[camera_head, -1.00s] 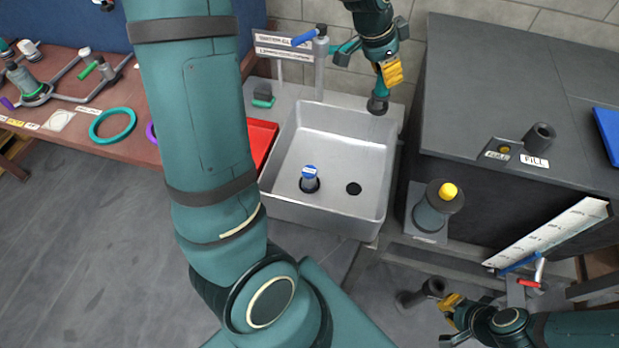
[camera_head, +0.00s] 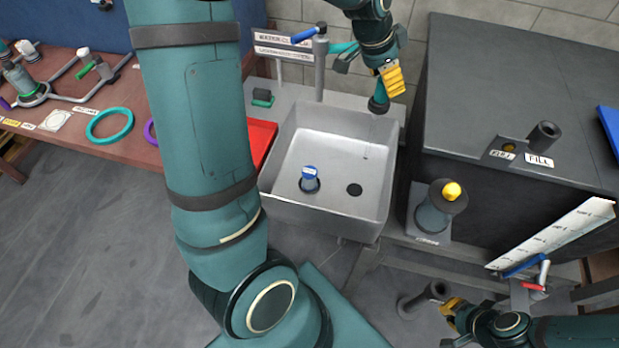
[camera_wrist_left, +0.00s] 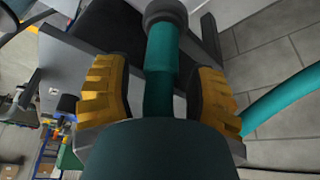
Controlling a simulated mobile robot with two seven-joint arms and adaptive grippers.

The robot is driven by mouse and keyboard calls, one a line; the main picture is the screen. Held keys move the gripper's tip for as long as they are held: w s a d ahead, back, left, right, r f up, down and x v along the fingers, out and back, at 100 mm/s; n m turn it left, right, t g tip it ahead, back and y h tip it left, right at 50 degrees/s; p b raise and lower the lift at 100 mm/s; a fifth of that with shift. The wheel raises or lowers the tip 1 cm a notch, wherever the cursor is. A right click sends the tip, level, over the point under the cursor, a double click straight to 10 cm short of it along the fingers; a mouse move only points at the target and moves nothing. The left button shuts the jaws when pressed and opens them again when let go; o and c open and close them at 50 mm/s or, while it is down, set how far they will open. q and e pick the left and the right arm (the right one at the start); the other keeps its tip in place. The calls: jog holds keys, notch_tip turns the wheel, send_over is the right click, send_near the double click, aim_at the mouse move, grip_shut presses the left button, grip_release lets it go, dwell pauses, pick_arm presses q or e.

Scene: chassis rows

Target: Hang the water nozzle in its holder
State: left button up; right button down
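The water nozzle (camera_head: 379,103) is teal with a dark grey round tip and hangs over the back right corner of the sink. It also shows in the left wrist view (camera_wrist_left: 160,60), between the yellow fingers. My left gripper (camera_head: 391,78) is shut on it, with a finger on each side. A teal hose (camera_wrist_left: 283,100) runs off to the right. I cannot tell which part is the nozzle's holder. My right gripper (camera_head: 449,314) is at the bottom right, near a grey upright tube (camera_head: 411,305); its finger opening is not clear.
The steel sink (camera_head: 285,165) holds a blue-topped piece (camera_head: 310,177). A grey post (camera_head: 320,70) with a blue lever stands behind it. A dark tank (camera_head: 480,90) with a FILL port (camera_head: 543,136) is to the right. A yellow-topped fixture (camera_head: 433,215) stands beside the sink.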

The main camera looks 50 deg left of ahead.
pick_arm(q)
jog(key=v, duration=1.2)
dwell(0.5)
